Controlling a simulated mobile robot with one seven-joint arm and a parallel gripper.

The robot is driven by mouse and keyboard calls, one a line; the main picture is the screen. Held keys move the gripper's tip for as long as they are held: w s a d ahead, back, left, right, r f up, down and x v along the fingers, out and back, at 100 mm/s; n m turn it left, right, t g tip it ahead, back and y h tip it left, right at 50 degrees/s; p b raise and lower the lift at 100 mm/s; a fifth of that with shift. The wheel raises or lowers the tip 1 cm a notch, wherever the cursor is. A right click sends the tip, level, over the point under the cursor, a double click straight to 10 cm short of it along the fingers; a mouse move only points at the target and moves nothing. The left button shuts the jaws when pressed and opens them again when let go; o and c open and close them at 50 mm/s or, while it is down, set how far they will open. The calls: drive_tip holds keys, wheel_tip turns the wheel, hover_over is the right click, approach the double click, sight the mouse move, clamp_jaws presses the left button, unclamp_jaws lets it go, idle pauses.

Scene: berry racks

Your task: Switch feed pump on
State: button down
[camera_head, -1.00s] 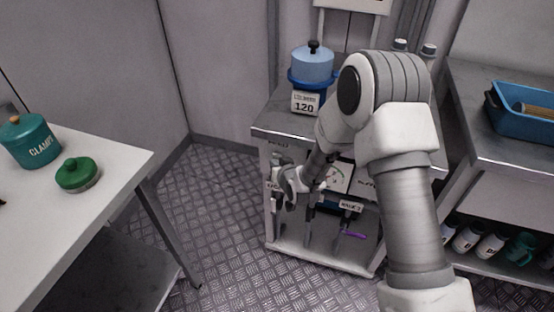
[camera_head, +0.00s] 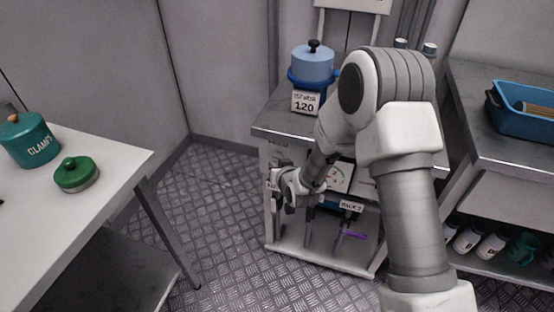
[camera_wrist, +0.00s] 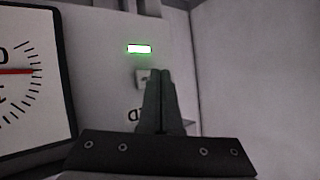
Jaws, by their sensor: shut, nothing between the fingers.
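The feed pump's front panel (camera_wrist: 105,65) fills the left and middle of the wrist view. A small indicator on it (camera_wrist: 139,49) is lit green. Below the light is a small switch (camera_wrist: 141,78), partly hidden behind my fingers; its position cannot be told. A label (camera_wrist: 134,115) beneath it is mostly covered. My gripper (camera_wrist: 160,73) is shut and empty, its tips in front of the panel beside the switch; contact cannot be told. In the head view my gripper (camera_head: 274,181) is at the left front of the metal cabinet (camera_head: 270,222).
A dial gauge with a red needle (camera_wrist: 25,85) is left of the switch. A white table (camera_head: 105,175) is at left, a shelf with a blue tray (camera_head: 522,120) at right.

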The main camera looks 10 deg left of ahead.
drive_tip(key=shift+s, duration=0.2)
drive_tip(key=shift+s+a+b, duration=0.15)
drive_tip(key=shift+s+b, duration=0.25)
drive_tip(key=shift+s, duration=1.1)
drive_tip(key=shift+s+a+b, duration=0.1)
drive_tip(key=shift+s+b, duration=0.3)
drive_tip(key=shift+s, duration=1.05)
drive_tip(key=s+d+r+m+g+h, duration=0.1)
drive_tip(key=s+d+r+g+h, duration=0.2)
drive_tip(key=d+r, duration=1.45)
drive_tip(key=s+d+r+m+g+h, duration=0.15)
drive_tip(key=s+d+r, duration=0.25)
drive_tip(key=s+d, duration=0.45)
drive_tip(key=s+d+r+m+h, duration=0.2)
drive_tip(key=s+d+r, duration=0.3)
drive_tip(key=s, duration=0.7)
wheel_tip(320, 180, up, 21)
drive_tip(key=p, duration=2.1)
drive_tip(key=shift+f, duration=0.15)
